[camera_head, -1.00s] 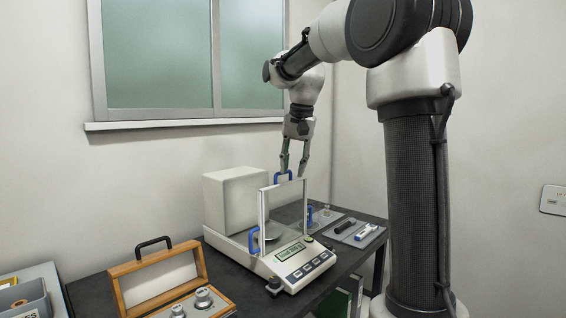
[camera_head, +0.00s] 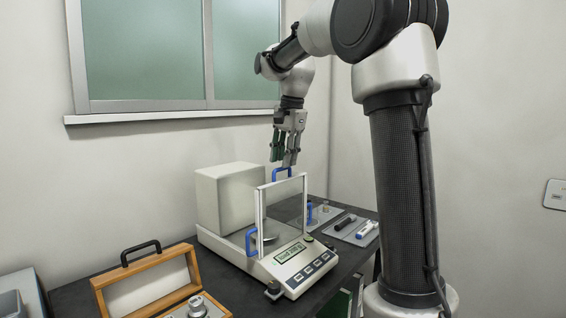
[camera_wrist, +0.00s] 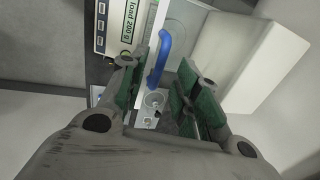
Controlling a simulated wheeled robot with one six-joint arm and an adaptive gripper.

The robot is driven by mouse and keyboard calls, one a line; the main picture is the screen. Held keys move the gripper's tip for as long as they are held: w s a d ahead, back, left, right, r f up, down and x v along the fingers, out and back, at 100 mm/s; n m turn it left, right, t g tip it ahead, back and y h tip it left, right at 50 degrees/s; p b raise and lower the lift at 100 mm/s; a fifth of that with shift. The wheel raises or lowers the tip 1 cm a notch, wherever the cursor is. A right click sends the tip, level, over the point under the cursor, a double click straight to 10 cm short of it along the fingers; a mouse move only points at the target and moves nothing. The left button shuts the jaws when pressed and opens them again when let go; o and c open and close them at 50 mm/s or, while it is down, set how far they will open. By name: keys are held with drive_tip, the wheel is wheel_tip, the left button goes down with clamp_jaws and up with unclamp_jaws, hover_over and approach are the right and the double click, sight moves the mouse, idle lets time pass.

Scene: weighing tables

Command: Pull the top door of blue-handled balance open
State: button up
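The blue-handled balance (camera_head: 300,266) stands on the dark table, with clear walls and a white box-shaped back. Its top door carries a blue handle (camera_head: 282,173) at the upper edge. Other blue handles show on the left side (camera_head: 251,242) and right side (camera_head: 309,211). My gripper (camera_head: 284,160) points down just above the top handle, open. In the wrist view the top handle (camera_wrist: 160,62) shows between and ahead of my open green-padded fingers (camera_wrist: 163,95); whether they touch it I cannot tell.
A wooden case (camera_head: 145,285) with weights lies open at front left. A grey tray (camera_head: 352,229) with small tools sits right of the balance. A window (camera_head: 150,55) and wall are behind. The air above the balance is free apart from my arm.

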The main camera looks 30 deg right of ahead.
drive_tip(key=shift+w+f, duration=0.15)
drive_tip(key=shift+f, duration=0.8)
clamp_jaws()
drive_tip(key=shift+w+a, duration=0.1)
hover_over(248, 171)
drive_tip(key=shift+s+r, duration=0.1)
drive_tip(key=shift+s, duration=0.35)
unclamp_jaws()
